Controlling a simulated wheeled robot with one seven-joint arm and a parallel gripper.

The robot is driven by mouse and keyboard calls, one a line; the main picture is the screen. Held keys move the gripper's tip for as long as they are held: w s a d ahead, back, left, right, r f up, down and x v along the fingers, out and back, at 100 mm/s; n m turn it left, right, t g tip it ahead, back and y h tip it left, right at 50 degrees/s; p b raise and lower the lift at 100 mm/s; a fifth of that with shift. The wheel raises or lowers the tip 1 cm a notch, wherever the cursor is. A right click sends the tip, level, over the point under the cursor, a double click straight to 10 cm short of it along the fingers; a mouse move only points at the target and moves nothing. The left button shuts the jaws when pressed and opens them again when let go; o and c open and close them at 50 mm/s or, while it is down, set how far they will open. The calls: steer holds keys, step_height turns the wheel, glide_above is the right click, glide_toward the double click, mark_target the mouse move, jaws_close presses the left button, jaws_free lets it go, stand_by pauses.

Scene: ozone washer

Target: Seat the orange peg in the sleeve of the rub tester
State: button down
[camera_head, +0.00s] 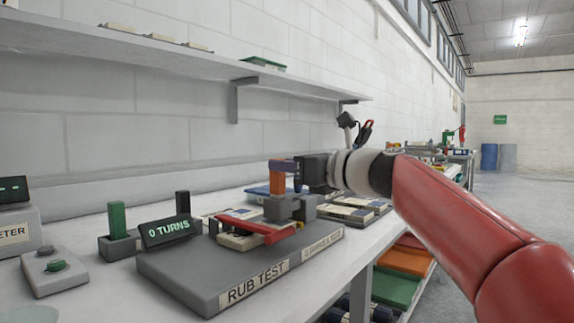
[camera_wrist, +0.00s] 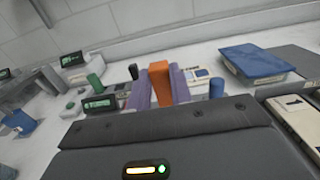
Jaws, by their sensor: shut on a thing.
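The rub tester (camera_head: 180,272) is a low grey base labelled "RUB TEST", with a red bar (camera_head: 262,230) across its top and a display (camera_head: 168,232) reading "0 TURNS". My gripper (camera_head: 284,174) is shut on the orange peg (camera_head: 277,184), which is upright between its purple fingers. In the wrist view the peg (camera_wrist: 160,80) stands between both fingers of my gripper (camera_wrist: 160,88). The peg's lower end is at a grey block (camera_head: 280,208) on the tester, which looks like the sleeve. I cannot tell whether the peg is inside it or just above.
A green peg (camera_head: 117,218) and a dark peg (camera_head: 182,203) stand left of and behind the display. A button box (camera_head: 55,274) is at the front left. A blue tray (camera_wrist: 255,62) lies to the right in the wrist view. A wall shelf (camera_head: 180,57) hangs above.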

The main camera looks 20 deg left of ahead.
mark_target(282, 182)
steer(key=shift+f+b, duration=1.25)
steer(key=shift+f, duration=0.5)
steer(key=c, duration=1.2)
jaws_free()
steer(key=shift+o, duration=0.2)
steer(key=v, duration=0.7)
steer(key=shift+s+d+b, duration=0.15)
steer(key=shift+d+b, duration=0.2)
steer(key=shift+b, duration=0.1)
